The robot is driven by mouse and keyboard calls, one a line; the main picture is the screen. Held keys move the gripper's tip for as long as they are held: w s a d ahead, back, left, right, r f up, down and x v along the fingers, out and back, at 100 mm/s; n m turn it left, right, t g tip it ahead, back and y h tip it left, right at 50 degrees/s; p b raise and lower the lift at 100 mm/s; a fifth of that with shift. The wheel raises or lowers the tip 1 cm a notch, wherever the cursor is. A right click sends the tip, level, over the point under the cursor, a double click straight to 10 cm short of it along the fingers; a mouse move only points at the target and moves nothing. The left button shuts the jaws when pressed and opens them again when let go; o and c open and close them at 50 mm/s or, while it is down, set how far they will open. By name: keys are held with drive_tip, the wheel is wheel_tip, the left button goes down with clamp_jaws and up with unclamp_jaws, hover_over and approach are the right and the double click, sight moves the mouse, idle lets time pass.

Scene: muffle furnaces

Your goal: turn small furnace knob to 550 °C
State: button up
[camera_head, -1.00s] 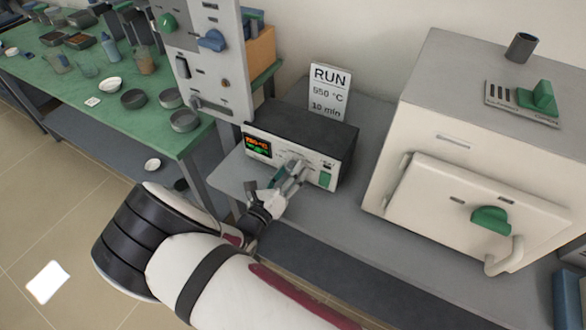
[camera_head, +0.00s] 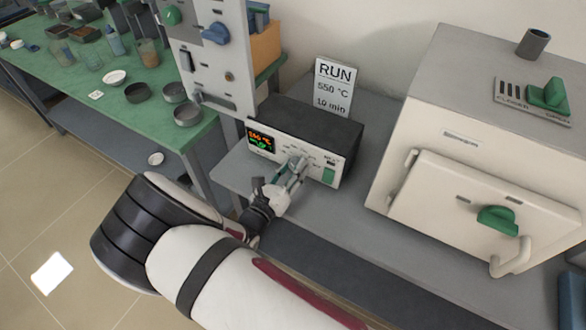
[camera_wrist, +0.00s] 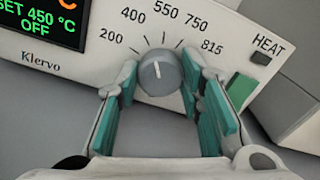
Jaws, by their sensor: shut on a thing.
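The small furnace controller (camera_head: 312,127) is a dark-topped box with a pale front panel on the grey bench. In the wrist view its round grey knob (camera_wrist: 160,73) has a white pointer line aimed up and slightly left, between the 400 and 550 marks. The display (camera_wrist: 45,22) reads SET 450 °C and OFF in green; the orange line above is cut off. My gripper (camera_wrist: 158,84) has its teal-padded fingers on both sides of the knob, shut on it. In the head view my gripper (camera_head: 296,170) reaches the panel and partly hides the knob.
A green button (camera_wrist: 240,88) labelled HEAT is right of the knob. A sign (camera_head: 333,88) reading RUN 550 °C 10 min stands behind the controller. A large cream furnace (camera_head: 480,150) stands to the right. A panel post (camera_head: 215,60) rises at the left.

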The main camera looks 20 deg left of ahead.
drive_tip(key=shift+m+b, duration=0.4)
drive_tip(key=shift+m, duration=1.1)
drive_tip(key=o, duration=1.2)
drive_tip(key=shift+c, duration=0.2)
drive_tip(key=s, duration=0.7)
drive_tip(key=shift+s+a, duration=0.25)
